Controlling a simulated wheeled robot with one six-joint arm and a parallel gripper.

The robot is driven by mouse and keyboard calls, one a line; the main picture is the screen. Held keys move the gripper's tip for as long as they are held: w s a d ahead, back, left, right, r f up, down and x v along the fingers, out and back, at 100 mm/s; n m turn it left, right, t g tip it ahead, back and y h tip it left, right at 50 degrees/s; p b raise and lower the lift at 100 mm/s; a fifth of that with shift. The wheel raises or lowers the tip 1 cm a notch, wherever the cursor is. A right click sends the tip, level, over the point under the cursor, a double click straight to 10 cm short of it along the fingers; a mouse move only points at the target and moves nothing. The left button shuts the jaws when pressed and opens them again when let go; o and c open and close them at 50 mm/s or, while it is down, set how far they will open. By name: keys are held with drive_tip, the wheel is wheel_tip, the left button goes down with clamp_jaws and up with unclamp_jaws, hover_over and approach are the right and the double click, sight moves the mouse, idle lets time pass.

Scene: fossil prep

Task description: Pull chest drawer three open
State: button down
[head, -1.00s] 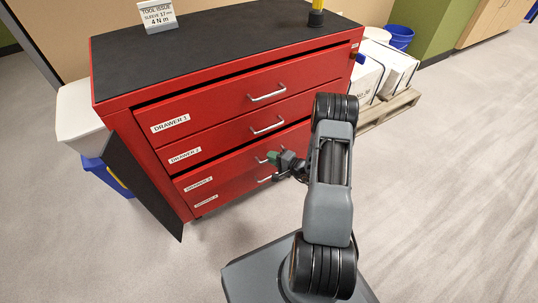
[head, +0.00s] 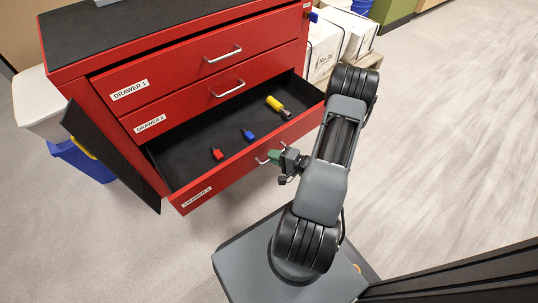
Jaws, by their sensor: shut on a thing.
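The red chest stands at the upper left in the head view. Its third drawer (head: 226,172) is pulled well out, its dark inside showing. A yellow tool (head: 277,106), a blue piece (head: 248,134) and a red piece (head: 216,153) lie in it. My gripper (head: 272,157) is at the front of this drawer, shut on its silver handle (head: 261,161). Drawer 1 (head: 187,76) and drawer 2 (head: 190,111) above are shut. The lowest drawer is hidden under the open one.
A black panel (head: 112,158) leans by the chest's left side, near a white bin (head: 38,105) and a blue bin (head: 82,160). White boxes (head: 340,35) stand behind right. The floor (head: 445,130) to the right is clear.

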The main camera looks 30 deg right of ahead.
drive_tip(key=shift+s+d, duration=0.2)
drive_tip(key=shift+s, duration=0.45)
drive_tip(key=c, duration=1.2)
unclamp_jaws()
drive_tip(key=shift+a, duration=0.1)
drive_tip(key=p+v, duration=0.3)
drive_tip(key=v, duration=1)
drive_tip(key=shift+s+r, duration=0.15)
drive_tip(key=shift+s, duration=0.15)
